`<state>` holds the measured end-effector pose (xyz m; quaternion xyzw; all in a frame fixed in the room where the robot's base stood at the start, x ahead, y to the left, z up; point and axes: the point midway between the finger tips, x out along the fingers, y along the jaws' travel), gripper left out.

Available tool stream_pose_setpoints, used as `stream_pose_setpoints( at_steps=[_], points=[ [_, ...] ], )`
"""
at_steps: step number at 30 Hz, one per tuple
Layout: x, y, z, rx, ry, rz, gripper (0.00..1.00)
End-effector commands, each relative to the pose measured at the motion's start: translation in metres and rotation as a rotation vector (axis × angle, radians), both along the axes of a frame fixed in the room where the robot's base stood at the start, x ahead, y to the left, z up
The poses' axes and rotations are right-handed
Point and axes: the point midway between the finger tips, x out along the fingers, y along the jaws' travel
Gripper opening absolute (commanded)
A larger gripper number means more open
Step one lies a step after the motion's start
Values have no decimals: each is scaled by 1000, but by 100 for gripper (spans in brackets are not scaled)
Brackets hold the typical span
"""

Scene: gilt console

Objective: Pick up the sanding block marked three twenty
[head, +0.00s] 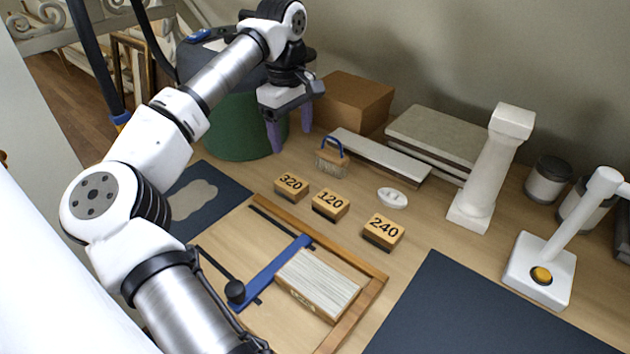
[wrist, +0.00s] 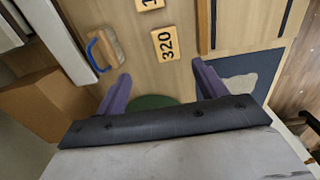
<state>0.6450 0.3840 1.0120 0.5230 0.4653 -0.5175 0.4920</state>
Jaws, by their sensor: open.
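The sanding block marked 320 (head: 291,187) lies on the wooden tabletop, leftmost of three tan blocks with black numbers. It also shows in the wrist view (wrist: 166,44), beyond and between my fingers, number up. The block marked 120 (head: 330,205) is to its right, and the block marked 240 (head: 382,231) is farther right. The 120 block is cut off at the top of the wrist view (wrist: 149,4). My gripper (head: 290,137) hangs above the table, behind and above the 320 block, near the green round object. Its purple fingers are open and empty, apart from any block.
A brush with a blue handle (head: 333,157) stands close behind the blocks. A white oval dish (head: 392,198) sits behind the 240 block. A wooden frame with a blue bar (head: 270,272) lies in front. A white column (head: 490,170) and lamp (head: 541,268) stand right.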

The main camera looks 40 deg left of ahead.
Motion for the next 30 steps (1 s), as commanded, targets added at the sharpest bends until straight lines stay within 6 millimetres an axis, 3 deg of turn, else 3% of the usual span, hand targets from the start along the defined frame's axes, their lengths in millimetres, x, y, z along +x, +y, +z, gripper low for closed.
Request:
stream_pose_setpoints(
  at_steps=[3,15,23,30],
  points=[
    [-10,12,-8,24,37,11,71],
    [-9,10,-78,21,36,8,71],
    [-9,9,-97,20,34,7,71],
    [-8,6,-132,19,34,7,71]
  ],
)
